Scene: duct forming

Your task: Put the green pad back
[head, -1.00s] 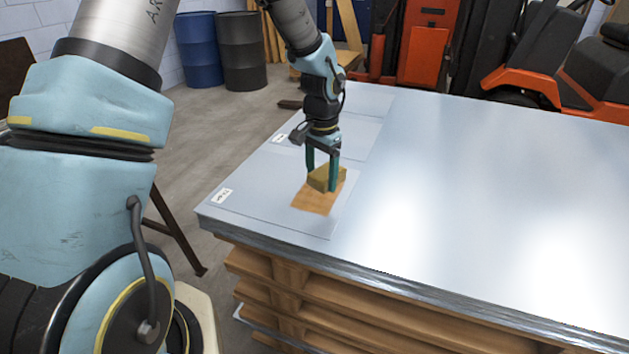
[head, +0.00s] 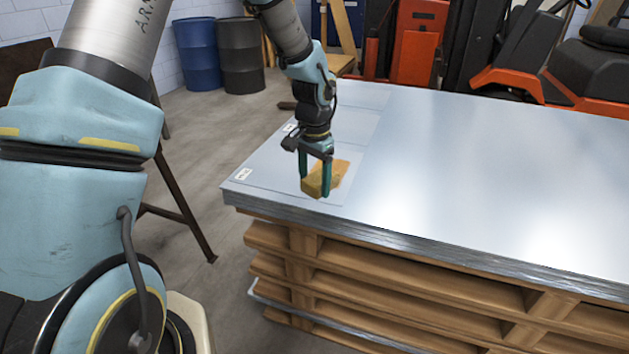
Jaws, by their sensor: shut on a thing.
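My gripper (head: 315,181) is at the left part of the metal-topped stack, pointing down. Its two teal fingers are shut on a tan-yellow block (head: 313,187). The block shows no green. It is in front of a flat orange-tan patch (head: 341,171) on the sheet and partly covers it. I cannot tell whether the block touches the sheet or is just above it. I see no separate green pad.
The metal sheet (head: 480,170) lies on stacked wooden pallets (head: 400,283) and is bare to the right. Drums (head: 241,55) and an orange forklift (head: 412,45) stand behind.

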